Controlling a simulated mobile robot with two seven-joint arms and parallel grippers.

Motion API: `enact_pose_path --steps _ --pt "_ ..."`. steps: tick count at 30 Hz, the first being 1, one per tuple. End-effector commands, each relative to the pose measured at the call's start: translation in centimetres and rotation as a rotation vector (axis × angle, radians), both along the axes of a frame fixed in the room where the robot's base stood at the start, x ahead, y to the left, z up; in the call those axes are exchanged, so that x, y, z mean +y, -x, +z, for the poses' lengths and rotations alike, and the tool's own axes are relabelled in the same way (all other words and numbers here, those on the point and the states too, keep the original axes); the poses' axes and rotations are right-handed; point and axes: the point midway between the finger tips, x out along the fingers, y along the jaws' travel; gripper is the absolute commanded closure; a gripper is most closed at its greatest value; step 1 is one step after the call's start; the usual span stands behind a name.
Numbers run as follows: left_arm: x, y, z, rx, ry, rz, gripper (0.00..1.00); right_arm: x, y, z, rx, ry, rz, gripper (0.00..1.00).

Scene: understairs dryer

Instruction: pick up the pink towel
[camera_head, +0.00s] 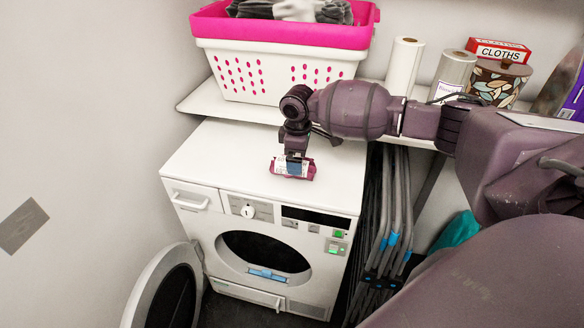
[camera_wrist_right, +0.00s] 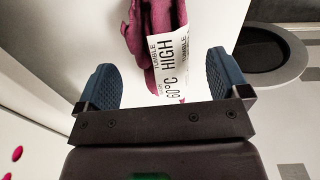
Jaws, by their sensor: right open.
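The pink towel (camera_head: 308,172) is a small dark-pink folded bundle on the dryer's white top, near its front edge. A white care label printed "60°C HIGH" and "TUMBLE" lies on it. My right gripper (camera_head: 292,163) points down right over the towel and hides part of it. In the right wrist view the gripper (camera_wrist_right: 163,68) is open, with a blue finger on each side of the label. The towel (camera_wrist_right: 139,36) shows just beyond the fingertips; I cannot tell whether they touch it. My left gripper is not in view.
The dryer (camera_head: 210,165) has its round door (camera_head: 168,300) open at lower left. A white shelf (camera_head: 240,112) behind it holds a pink-and-white laundry basket (camera_head: 220,72), paper rolls (camera_head: 403,66) and a cloths box (camera_head: 498,50). Grey folded frames (camera_head: 392,215) stand right of the dryer.

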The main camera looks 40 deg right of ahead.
Motion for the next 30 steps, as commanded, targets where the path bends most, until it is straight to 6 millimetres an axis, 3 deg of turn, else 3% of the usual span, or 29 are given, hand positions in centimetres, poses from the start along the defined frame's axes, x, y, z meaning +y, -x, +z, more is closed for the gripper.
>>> enact_pose_path --steps 7,15,26,30 --pt "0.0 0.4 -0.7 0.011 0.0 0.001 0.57 -0.3 0.1 -3.6 0.004 0.0 0.0 0.06" --pt "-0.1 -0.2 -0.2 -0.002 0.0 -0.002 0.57 -0.3 0.1 -3.9 0.0 0.0 0.0 0.06" --pt "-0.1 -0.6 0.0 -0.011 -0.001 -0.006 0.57 -0.3 0.1 -3.9 0.001 0.0 0.0 0.6" --pt "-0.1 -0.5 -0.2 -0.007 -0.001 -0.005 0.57 -0.3 0.1 -3.9 0.0 0.0 0.0 0.62"
